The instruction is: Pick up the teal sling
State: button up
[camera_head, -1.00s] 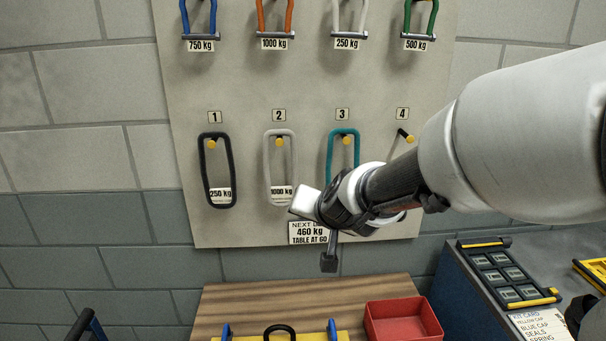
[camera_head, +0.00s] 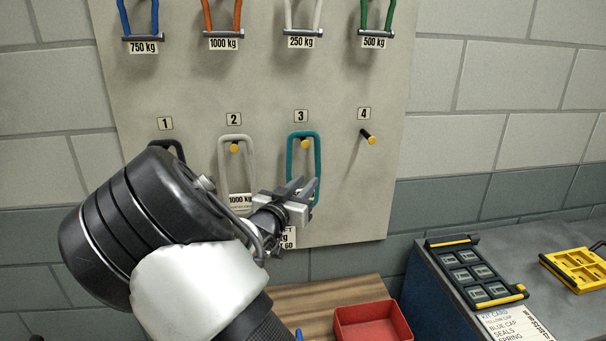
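The teal sling (camera_head: 289,160) is a long loop hanging on the yellow-tipped peg under label 3 on the wall board. My gripper (camera_head: 303,188) is in front of the sling's lower end, with its two fingers pointing up and apart. The fingers overlap the bottom of the loop in the picture; I cannot tell whether they touch it. My gripper looks open.
A pale grey sling (camera_head: 222,165) tagged 1000 kg hangs on peg 2, close left. A black sling (camera_head: 168,144) on peg 1 is mostly hidden by my arm. Peg 4 (camera_head: 368,137) is bare. A red tray (camera_head: 372,325) sits on the wooden table below.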

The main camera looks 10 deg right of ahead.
aim_at(316, 172)
jog(key=p+x, duration=0.1)
jog(key=x, duration=0.8)
jog(key=shift+w+f, duration=0.15)
jog(key=shift+w, duration=0.1)
grip_shut()
